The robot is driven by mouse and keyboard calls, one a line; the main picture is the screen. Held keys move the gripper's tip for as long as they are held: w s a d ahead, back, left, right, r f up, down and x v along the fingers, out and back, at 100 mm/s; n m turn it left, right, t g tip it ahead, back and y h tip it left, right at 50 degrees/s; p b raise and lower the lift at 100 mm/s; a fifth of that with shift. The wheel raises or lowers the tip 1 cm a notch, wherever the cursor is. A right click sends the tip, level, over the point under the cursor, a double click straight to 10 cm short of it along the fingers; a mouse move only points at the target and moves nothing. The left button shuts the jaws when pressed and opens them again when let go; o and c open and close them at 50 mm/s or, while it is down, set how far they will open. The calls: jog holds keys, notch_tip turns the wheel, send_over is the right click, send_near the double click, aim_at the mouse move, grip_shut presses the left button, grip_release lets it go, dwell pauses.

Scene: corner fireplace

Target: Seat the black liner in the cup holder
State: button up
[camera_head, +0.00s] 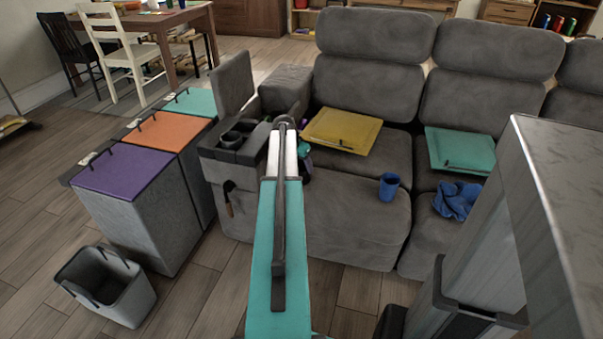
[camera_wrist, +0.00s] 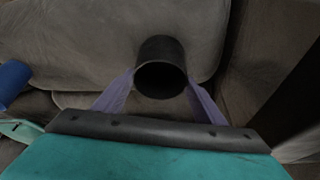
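The black liner (camera_wrist: 161,70), an open dark cylinder, sits between the two purple fingers of my gripper (camera_wrist: 160,92) in the wrist view. The fingers press on its two sides, and its open end faces the camera. In the head view my teal arm reaches to the sofa console, and it hides most of my gripper and the liner. The cup holder (camera_head: 236,138) is a dark round opening in the top of the grey console, just left of my arm's far end. The liner appears apart from it, over the sofa side in the wrist view.
A yellow folder-like item (camera_head: 343,130), a teal one (camera_head: 460,150) and a blue cloth (camera_head: 456,199) lie on the sofa. Lidded bins (camera_head: 150,215) and a grey basket (camera_head: 108,285) stand left.

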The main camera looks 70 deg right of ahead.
jog(key=c, duration=0.9)
jog(key=shift+r, duration=0.1)
jog(key=shift+r, duration=0.4)
jog(key=w+a+r, duration=0.1)
jog(key=a, duration=0.4)
jog(key=w+a+r, duration=0.1)
jog(key=a, duration=0.4)
jog(key=w+a+r+p, duration=0.1)
jog(key=w+a+r, duration=0.1)
jog(key=a, duration=0.3)
jog(key=shift+a, duration=0.25)
